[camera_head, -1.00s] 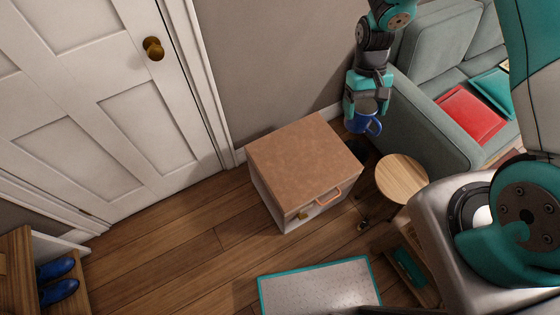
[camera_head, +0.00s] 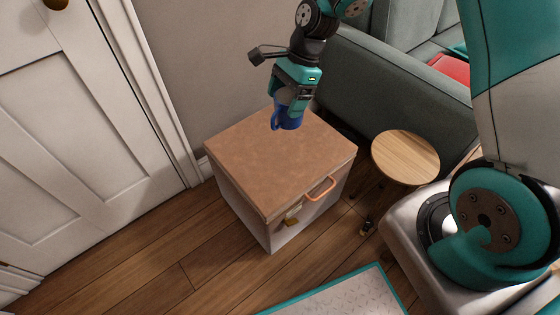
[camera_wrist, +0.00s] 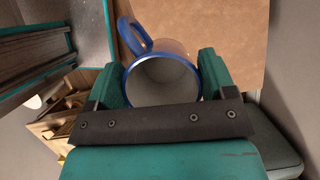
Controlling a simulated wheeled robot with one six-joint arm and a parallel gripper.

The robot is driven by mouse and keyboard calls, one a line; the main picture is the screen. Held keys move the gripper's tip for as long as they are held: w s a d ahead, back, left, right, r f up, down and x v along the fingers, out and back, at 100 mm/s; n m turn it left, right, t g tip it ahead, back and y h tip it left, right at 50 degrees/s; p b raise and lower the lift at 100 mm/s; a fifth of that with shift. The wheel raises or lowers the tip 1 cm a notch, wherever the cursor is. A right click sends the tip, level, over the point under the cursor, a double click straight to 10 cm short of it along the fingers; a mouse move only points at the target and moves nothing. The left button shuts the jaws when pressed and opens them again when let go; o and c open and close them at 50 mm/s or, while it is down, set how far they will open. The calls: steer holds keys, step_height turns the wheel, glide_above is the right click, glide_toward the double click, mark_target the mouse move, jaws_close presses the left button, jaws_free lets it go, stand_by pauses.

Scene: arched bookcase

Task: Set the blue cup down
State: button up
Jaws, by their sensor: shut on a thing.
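The blue cup (camera_head: 288,119) is held by my gripper (camera_head: 289,106) over the back part of the brown cabinet top (camera_head: 268,165). In the head view I cannot tell whether the cup's base touches the top. In the wrist view the cup (camera_wrist: 160,80) sits between the two teal fingers (camera_wrist: 163,85), with its grey inside facing the camera and its handle to the upper left. The brown top (camera_wrist: 225,30) shows behind it. The gripper is shut on the cup.
The cabinet top is otherwise bare. An orange handle (camera_head: 321,189) is on its front. A round wooden stool (camera_head: 405,157) stands to the right, a grey sofa (camera_head: 400,85) behind it. A white door (camera_head: 80,140) is at left, and a teal-edged mat (camera_head: 345,298) lies in front.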

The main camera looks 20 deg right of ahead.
steer(key=f+m+b, duration=0.1)
steer(key=a+f+m+b, duration=0.1)
steer(key=b, duration=0.1)
steer(key=f+m+t+b, duration=0.1)
steer(key=f, duration=0.1)
steer(key=shift+w+a, duration=0.25)
steer(key=shift+a, duration=0.1)
step_height(320, 180, down, 20)
steer(key=b, duration=0.6)
steer(key=shift+r, duration=0.15)
steer(key=o, duration=1)
